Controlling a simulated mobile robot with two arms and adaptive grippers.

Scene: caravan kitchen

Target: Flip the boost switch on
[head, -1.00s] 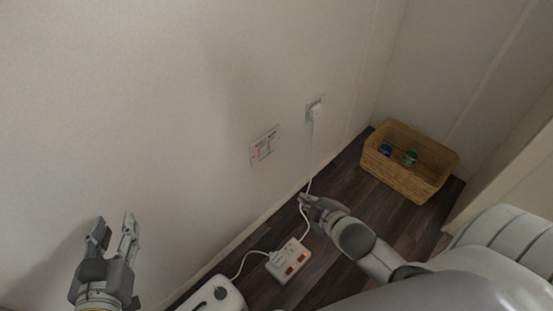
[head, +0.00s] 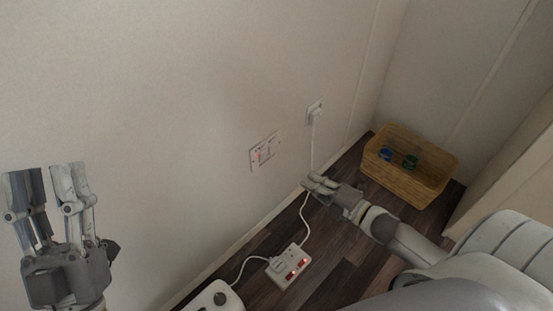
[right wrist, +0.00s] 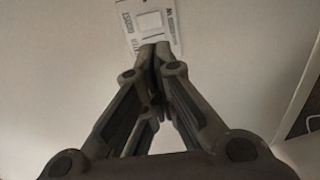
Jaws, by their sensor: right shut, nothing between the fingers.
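The switch plate (head: 264,151) is on the wall in the middle of the head view, with small labels and a red spot on its left part. In the right wrist view a pale plate (right wrist: 150,20) with a white rocker and printed text shows at the top, just beyond my fingertips and partly hidden by them. My right gripper (head: 312,184) is shut and empty, to the right of and below the switch plate in the head view. It also shows in the right wrist view (right wrist: 154,48). My left gripper (head: 48,172) is open and empty at far left.
A socket with a white plug (head: 316,113) is on the wall, its cord running down to a power strip (head: 289,266) with red switches. A white appliance (head: 215,298) stands at the bottom. A wicker basket (head: 408,183) holding a blue and a green item sits by the corner.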

